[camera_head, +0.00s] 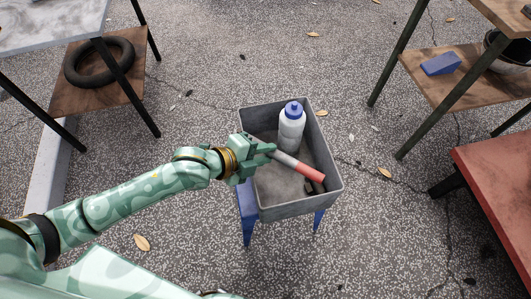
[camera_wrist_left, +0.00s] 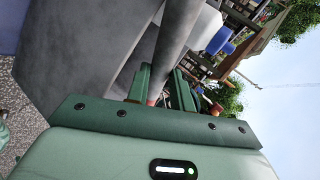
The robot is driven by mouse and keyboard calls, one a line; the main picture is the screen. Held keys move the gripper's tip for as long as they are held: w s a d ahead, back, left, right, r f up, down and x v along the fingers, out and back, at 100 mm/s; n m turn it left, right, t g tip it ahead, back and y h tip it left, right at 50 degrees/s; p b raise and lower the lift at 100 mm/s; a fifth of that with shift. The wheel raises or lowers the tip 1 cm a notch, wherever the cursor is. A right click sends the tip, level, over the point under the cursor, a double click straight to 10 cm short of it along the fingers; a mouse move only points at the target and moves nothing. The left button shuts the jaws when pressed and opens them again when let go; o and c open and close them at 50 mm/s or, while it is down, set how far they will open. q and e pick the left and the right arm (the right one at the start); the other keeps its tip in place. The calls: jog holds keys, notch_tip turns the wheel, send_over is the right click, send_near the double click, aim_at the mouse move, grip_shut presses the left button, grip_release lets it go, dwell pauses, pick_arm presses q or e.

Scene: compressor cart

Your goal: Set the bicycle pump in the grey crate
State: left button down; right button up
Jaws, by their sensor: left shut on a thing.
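The bicycle pump (camera_head: 285,159) has a grey barrel and a red end (camera_head: 310,173). My left gripper (camera_head: 268,151) is shut on the barrel near its left end, over the grey crate (camera_head: 332,187). The pump slants, its red end toward the crate's right wall; I cannot tell whether it touches the crate. In the left wrist view the grey barrel (camera_wrist_left: 175,38) runs up from between the fingers (camera_wrist_left: 162,88), beside the grey crate wall (camera_wrist_left: 85,45). My right gripper is not in view.
A white bottle with a blue cap (camera_head: 291,127) stands in the back of the crate. The crate rests on a blue stool (camera_head: 247,222). A table with a tyre (camera_head: 99,62) on its shelf is at the left; a shelf with a blue wedge (camera_head: 441,64) and a red surface (camera_head: 497,180) are at the right.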

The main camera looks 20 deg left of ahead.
pick_arm(q)
jog(key=shift+f, duration=0.3)
jog(key=c, duration=1.2)
grip_release()
jog(key=shift+s, duration=0.1)
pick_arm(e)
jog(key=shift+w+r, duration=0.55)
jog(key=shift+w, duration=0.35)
pick_arm(q)
jog(key=p+v, duration=0.6)
jog(key=v, duration=0.6)
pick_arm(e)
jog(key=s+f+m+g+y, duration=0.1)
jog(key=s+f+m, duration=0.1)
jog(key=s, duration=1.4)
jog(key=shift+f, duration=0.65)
